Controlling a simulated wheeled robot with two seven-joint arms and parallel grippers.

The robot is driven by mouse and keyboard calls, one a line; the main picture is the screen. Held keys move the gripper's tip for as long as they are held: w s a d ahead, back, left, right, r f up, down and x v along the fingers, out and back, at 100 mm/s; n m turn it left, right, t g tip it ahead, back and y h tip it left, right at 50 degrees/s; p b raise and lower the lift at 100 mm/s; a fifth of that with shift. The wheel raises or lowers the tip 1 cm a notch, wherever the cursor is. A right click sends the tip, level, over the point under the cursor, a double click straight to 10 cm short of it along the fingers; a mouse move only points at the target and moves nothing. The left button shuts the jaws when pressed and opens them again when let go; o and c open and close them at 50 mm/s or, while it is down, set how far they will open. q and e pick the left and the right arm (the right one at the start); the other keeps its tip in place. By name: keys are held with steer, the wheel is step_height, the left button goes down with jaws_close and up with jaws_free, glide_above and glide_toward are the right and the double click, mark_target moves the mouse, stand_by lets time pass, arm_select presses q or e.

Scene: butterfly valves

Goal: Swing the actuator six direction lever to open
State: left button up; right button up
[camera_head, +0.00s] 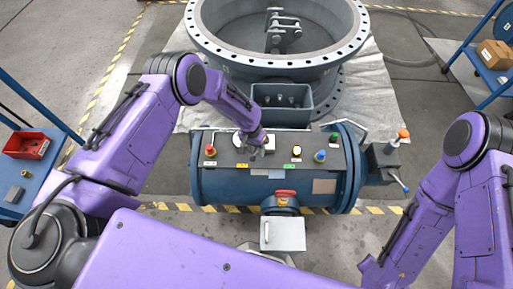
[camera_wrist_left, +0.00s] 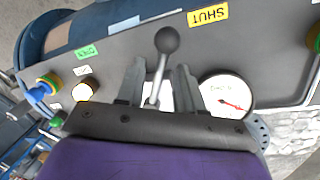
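The direction lever is a metal stem with a dark ball knob (camera_wrist_left: 167,40) on a dark grey panel (camera_head: 223,142). In the left wrist view the stem stands between the fingers of my left gripper (camera_wrist_left: 157,84). These fingers are apart, with gaps on both sides of the stem. In the head view my left gripper (camera_head: 252,149) is down at the panel and largely hides the lever. A green OPEN label (camera_wrist_left: 85,52) lies left of the lever in the wrist view, and a yellow SHUT label (camera_wrist_left: 208,14) lies right. My right gripper is not in view.
A pressure gauge (camera_wrist_left: 225,94) sits close beside the fingers. The panel tops a blue cylinder (camera_head: 225,187). Behind stands a large flanged valve ring (camera_head: 212,48).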

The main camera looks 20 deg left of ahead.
arm_select(q)
steer(key=shift+c, duration=0.4)
jaws_close()
stand_by(1.0)
